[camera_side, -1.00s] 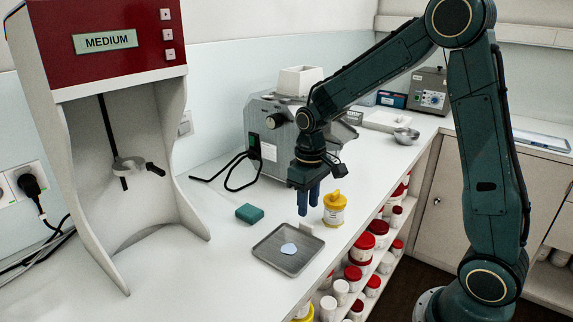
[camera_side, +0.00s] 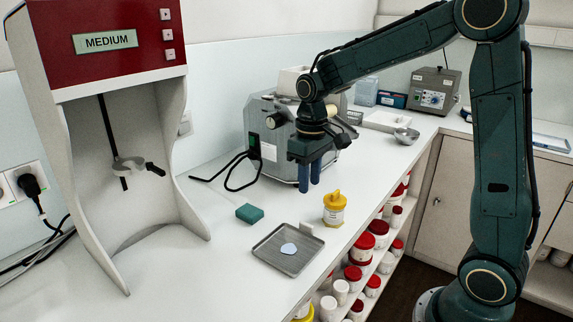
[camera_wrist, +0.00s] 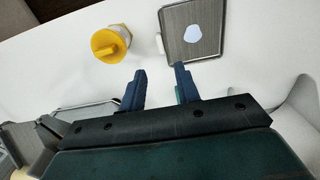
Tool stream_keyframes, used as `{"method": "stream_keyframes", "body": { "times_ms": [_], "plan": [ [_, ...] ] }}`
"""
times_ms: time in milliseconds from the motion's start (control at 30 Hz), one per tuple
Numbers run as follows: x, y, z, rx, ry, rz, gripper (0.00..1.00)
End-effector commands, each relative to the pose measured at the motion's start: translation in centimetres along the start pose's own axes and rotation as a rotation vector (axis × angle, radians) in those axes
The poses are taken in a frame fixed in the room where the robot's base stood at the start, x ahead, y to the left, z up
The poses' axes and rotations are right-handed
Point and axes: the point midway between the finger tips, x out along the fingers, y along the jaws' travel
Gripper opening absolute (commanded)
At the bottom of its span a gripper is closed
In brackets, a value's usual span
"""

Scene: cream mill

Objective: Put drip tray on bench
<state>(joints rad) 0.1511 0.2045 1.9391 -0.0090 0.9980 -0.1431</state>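The drip tray (camera_side: 272,262) is a flat grey metal tray lying on the white bench (camera_side: 222,287), with a pale blue patch (camera_side: 289,248) on its surface and a small white tab at its far right edge. In the wrist view the drip tray (camera_wrist: 177,48) is at top centre, beyond the fingertips. My gripper (camera_side: 309,190) is above the bench behind the tray, pointing down, with its two blue fingers apart and nothing between them. The fingers also show spread in the wrist view (camera_wrist: 159,72).
A yellow-lidded jar (camera_side: 334,211) stands right of the tray; it also shows in the wrist view (camera_wrist: 110,44). A green sponge (camera_side: 249,213) lies left. The grey mill (camera_side: 279,137) stands behind my gripper. A red-topped dispenser (camera_side: 110,45) stands at left. Jars fill shelves below the bench edge.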

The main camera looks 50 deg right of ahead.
Motion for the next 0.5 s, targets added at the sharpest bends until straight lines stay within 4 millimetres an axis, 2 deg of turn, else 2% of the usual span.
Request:
{"method": "stream_keyframes", "body": {
  "times_ms": [267,500],
  "plan": [
    [-0.3,-0.1,0.3,-0.001,0.008,0.001,0.32],
    [-2.5,-1.1,2.3,-0.001,0.063,0.009,0.32]
  ]
}}
